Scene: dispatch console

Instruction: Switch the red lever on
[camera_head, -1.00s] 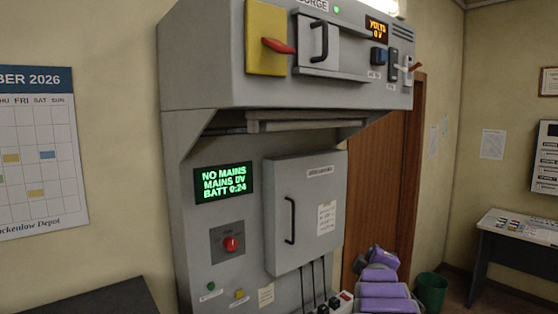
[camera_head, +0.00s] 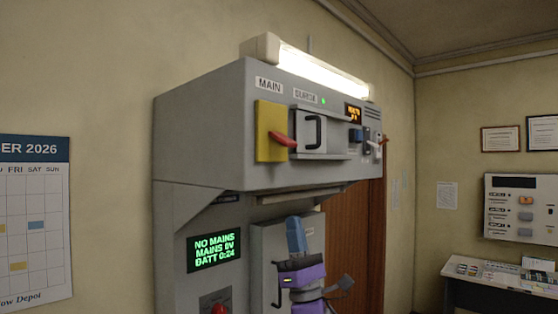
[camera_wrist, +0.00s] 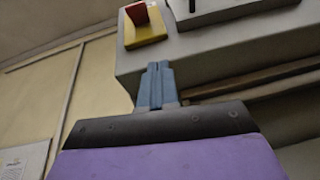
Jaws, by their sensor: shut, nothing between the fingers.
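The red lever (camera_head: 283,141) sticks out from a yellow plate (camera_head: 268,118) under the MAIN label, on the upper left of the console's overhanging box. In the wrist view the red lever (camera_wrist: 137,13) and the yellow plate (camera_wrist: 148,32) show at the top. My gripper (camera_head: 294,220) has blue fingers, shut and empty, pointing up in front of the console's lower door. It is below the lever and apart from it. In the wrist view my gripper (camera_wrist: 156,66) shows below the plate, in front of the grey box's face.
A black-handled grey door (camera_head: 311,131) is right of the lever, with smaller switches (camera_head: 355,135) further right. The green display (camera_head: 214,250) reads NO MAINS. The box's lower edge (camera_head: 260,190) overhangs the cabinet. A lit lamp (camera_head: 322,72) sits on top.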

